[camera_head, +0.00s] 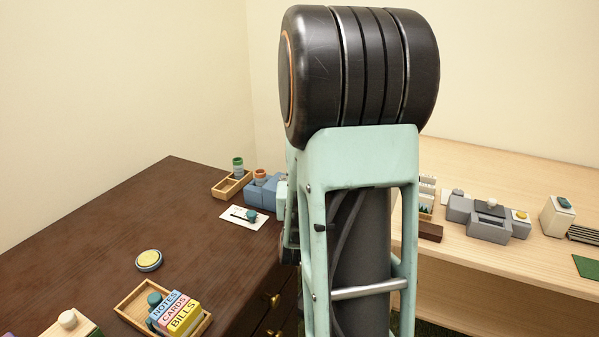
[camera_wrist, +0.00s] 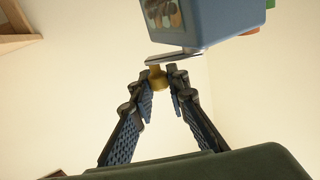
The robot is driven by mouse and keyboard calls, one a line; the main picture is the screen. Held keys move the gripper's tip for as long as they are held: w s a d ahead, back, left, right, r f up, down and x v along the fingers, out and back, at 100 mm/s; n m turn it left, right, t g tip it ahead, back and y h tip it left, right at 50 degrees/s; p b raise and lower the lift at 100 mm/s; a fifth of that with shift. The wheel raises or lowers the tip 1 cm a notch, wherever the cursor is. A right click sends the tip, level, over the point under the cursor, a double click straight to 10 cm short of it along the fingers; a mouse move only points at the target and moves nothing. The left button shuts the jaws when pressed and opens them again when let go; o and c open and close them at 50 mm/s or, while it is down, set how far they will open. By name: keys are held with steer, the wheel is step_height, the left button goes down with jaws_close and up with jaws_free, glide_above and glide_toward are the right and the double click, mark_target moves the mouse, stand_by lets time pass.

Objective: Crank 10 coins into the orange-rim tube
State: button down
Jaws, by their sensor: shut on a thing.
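The blue coin machine (camera_head: 258,196) stands at the far end of the dark table, partly hidden by my arm. The orange-rim tube (camera_head: 260,176) stands at it. In the wrist view the blue machine body (camera_wrist: 215,14) with a coin picture is above my gripper (camera_wrist: 158,84). A metal crank arm (camera_wrist: 178,55) comes from under it and ends in a brass-coloured knob (camera_wrist: 157,74). My gripper's fingertips are shut on this knob. No coins inside the tube can be made out.
A wooden tray (camera_head: 222,190) with a green-rim tube (camera_head: 238,168) stands left of the machine. A yellow-topped disc (camera_head: 149,260) and a box tray (camera_head: 137,317) are nearer. The dark table's middle is clear.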

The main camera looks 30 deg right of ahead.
steer(key=s+a+m+g+h+p, duration=0.1)
steer(key=a+m+g+h+p, duration=0.1)
steer(key=m+g, duration=0.7)
steer(key=s+a+m+g+h+p, duration=0.1)
steer(key=a+m+g+h+p, duration=0.2)
steer(key=g, duration=1.2)
steer(key=shift+s+a+m+g+p, duration=0.35)
steer(key=shift+m+p, duration=0.85)
steer(key=shift+m, duration=1.7)
steer(key=shift+w, duration=0.15)
steer(key=c, duration=1.9)
jaws_free()
steer(key=shift+v, duration=3.75)
steer(key=shift+w+d, duration=0.1)
steer(key=shift+d, duration=0.05)
